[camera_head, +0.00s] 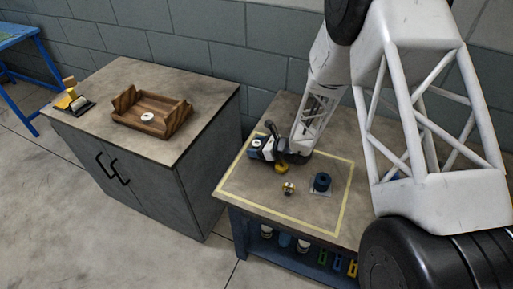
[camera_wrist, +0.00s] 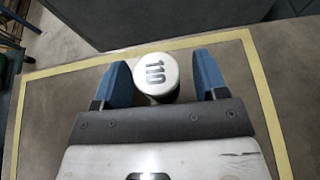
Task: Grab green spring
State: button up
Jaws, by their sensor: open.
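I cannot make out a green spring in either view. My gripper (camera_wrist: 160,84) is open in the wrist view, with one blue finger on each side of a round piece (camera_wrist: 156,76) that has a white top marked 110. I cannot tell whether the fingers touch it. In the head view my gripper (camera_head: 258,149) is low over the left part of the taped table area, with the white-topped piece (camera_head: 257,143) at its fingers. A yellow piece (camera_head: 281,169) shows just below my gripper.
A small yellow and dark piece (camera_head: 288,188) and a dark blue round piece (camera_head: 322,182) on a light plate stand nearby on the table (camera_head: 250,195). Several coloured items (camera_head: 337,262) sit on the shelf below. A cabinet at left bears a wooden tray (camera_head: 150,124) and a yellow-handled tool (camera_head: 72,98).

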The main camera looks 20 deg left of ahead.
aim_at(257, 142)
dwell(0.3)
jog(key=c, duration=1)
jog(key=shift+r, duration=0.15)
jog(key=shift+c, duration=0.2)
jog(key=shift+r, duration=4.9)
